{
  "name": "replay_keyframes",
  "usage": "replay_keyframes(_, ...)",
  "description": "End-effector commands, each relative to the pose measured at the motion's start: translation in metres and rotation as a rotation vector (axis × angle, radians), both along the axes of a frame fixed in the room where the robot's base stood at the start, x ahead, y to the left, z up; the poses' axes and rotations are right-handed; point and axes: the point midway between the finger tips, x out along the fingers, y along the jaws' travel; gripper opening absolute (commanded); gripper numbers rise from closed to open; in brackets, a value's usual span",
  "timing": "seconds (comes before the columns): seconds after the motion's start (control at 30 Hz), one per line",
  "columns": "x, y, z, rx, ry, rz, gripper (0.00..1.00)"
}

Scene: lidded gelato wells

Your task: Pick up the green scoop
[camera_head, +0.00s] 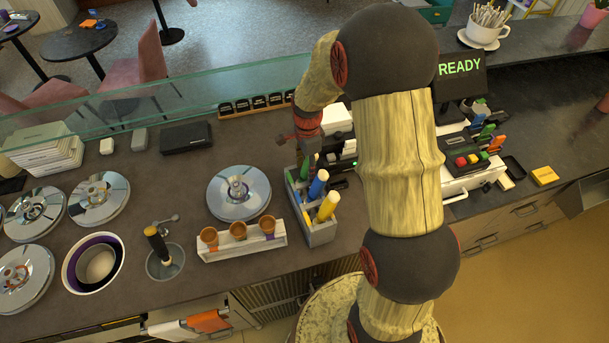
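A grey divided caddy (321,238) stands on the counter, left of my arm. Handles of a green scoop (306,172), a blue scoop (318,185) and a yellow scoop (328,206) stick up from it, green in the far compartment. My gripper (307,155) points down at the green handle's top. The handle is partly hidden by my gripper, and I cannot tell whether the fingers touch it or how far they are closed.
A white cone holder (243,250) with several cones stands just left of the caddy. Metal lids (240,203) and an open purple-lined well (75,262) lie further left. A glass guard (170,97) runs along the back. A till (470,163) stands right of my arm.

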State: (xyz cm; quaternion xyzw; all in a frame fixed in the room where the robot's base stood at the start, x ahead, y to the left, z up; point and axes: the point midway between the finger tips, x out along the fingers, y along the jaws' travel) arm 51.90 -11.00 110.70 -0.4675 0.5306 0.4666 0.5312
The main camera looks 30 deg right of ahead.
Motion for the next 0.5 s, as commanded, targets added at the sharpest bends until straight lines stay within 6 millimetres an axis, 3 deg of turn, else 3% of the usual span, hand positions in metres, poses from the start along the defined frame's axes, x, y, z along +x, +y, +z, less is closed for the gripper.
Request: replay_keyframes(0.5, -0.0007, 0.0004, -0.003, 0.0, 0.002, 0.0, 0.06)
